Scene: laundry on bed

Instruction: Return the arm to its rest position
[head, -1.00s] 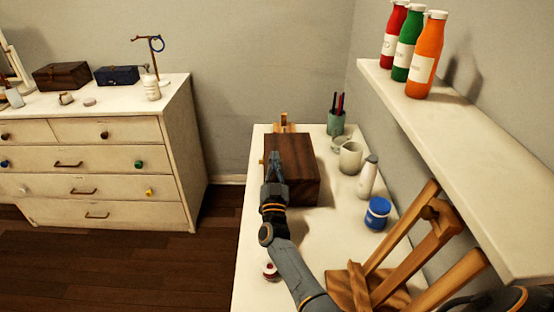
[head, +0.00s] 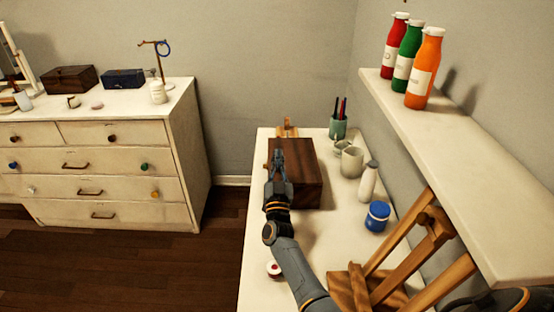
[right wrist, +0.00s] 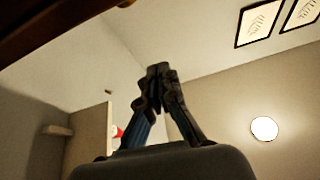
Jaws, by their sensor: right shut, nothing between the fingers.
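My right arm (head: 290,265) reaches up from the bottom of the head view over the white desk. Its gripper (head: 278,154) is shut and empty. In the head view it overlaps the left part of the dark wooden box (head: 308,178); I cannot tell whether it touches the box. In the right wrist view the two fingers (right wrist: 160,72) meet at their tips with nothing between them. A dark reddish-brown edge (right wrist: 60,22) crosses the upper left corner there. My left gripper is in neither view.
The white desk (head: 340,235) holds a mug (head: 352,162), a white bottle (head: 368,182), a blue jar (head: 377,217), a pen cup (head: 338,127) and a small red-and-white item (head: 274,269). A dresser (head: 95,172) stands left.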

